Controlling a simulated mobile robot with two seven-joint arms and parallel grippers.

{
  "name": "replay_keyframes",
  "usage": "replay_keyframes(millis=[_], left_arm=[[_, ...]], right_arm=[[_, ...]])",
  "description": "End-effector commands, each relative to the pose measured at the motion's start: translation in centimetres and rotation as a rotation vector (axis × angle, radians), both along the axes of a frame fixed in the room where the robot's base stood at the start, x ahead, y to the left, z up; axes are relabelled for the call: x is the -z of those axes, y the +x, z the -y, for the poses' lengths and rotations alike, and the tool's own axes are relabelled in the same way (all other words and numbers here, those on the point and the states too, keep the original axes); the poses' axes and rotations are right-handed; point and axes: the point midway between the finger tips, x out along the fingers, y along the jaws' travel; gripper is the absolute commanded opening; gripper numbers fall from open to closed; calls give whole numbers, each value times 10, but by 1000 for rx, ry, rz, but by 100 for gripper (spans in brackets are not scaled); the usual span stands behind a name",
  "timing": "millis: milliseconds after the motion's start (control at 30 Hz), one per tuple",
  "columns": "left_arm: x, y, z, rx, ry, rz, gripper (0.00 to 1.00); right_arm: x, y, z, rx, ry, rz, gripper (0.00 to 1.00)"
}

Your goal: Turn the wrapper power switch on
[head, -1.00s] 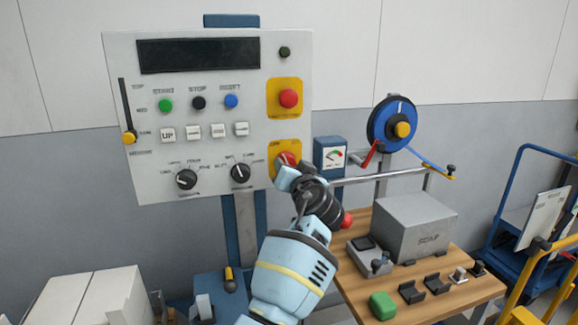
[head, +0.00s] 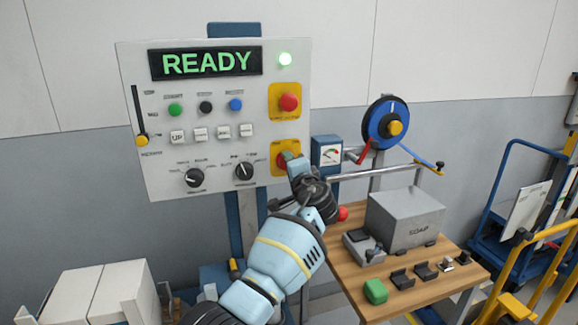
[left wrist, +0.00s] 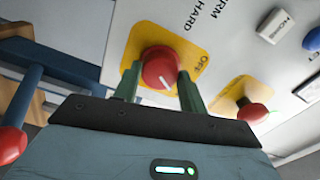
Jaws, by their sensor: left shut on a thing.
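The wrapper power switch is a red rotary knob with a white pointer line on a yellow plate (head: 279,144), low on the right side of the control panel (head: 215,72). In the left wrist view the red knob (left wrist: 161,69) sits between the two green fingers of my left gripper (left wrist: 158,84), which is shut on it. In the head view my left gripper (head: 291,160) partly hides the knob. The pointer line does not aim at the printed OFF mark. My right gripper is not in view.
A red emergency button (head: 289,102) sits above the switch. A wooden table (head: 345,275) at the right holds a grey box (head: 404,220) and small parts. A blue reel (head: 386,123) stands behind it. White boxes (head: 98,292) are at lower left.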

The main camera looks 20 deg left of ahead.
Motion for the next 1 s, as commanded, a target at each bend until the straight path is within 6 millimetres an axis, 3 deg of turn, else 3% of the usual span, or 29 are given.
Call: replay_keyframes(millis=[400, 967, 1000], left_arm=[[-4, 0, 0, 0, 167, -106, 19], [-3, 0, 0, 0, 194, -124, 19], [-3, 0, 0, 0, 194, -124, 43]], right_arm=[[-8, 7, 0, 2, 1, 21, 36], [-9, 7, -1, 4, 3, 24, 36], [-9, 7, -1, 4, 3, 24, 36]])
